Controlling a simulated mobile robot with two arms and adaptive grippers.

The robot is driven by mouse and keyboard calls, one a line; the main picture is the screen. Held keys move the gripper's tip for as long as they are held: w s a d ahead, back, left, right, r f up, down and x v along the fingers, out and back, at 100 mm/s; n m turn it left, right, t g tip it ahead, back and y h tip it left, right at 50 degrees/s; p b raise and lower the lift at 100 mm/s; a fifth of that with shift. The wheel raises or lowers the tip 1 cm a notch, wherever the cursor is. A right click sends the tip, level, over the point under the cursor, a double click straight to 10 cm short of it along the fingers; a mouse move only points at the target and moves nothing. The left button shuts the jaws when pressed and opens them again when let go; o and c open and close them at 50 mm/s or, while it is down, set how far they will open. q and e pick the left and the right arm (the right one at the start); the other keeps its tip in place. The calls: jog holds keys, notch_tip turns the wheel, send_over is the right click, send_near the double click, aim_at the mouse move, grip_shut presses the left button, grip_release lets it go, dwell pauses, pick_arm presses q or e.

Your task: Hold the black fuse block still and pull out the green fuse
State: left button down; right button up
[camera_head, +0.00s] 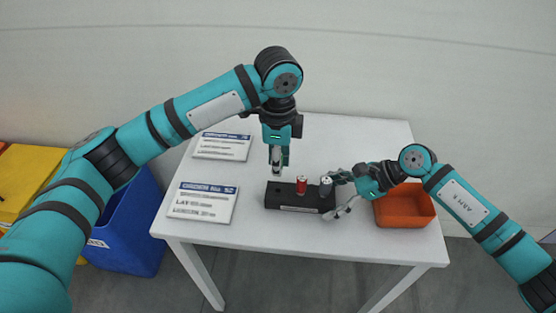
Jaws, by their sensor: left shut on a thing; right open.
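The black fuse block (288,205) lies on the white table with a red fuse (301,186) near its middle and a grey fuse (326,185) near its right end. No green fuse shows standing in the block. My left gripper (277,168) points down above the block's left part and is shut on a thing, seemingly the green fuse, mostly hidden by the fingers. My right gripper (340,196) is open at the block's right end, with its fingers to either side of that end; whether they touch it is too small to tell.
An orange bin (404,210) stands on the table (330,239) at the right, close to my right wrist. Two printed signs (202,203) (222,146) lie at the left. A blue bin (128,235) and a yellow box (28,177) stand left of the table.

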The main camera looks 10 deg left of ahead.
jog(key=shift+r, duration=0.1)
pick_arm(q)
jog(key=shift+r+p, duration=2.65)
pick_arm(e)
notch_tip(320, 180, up, 11)
pick_arm(q)
jog(key=shift+d, duration=0.1)
pick_arm(e)
jog(key=shift+d, duration=0.1)
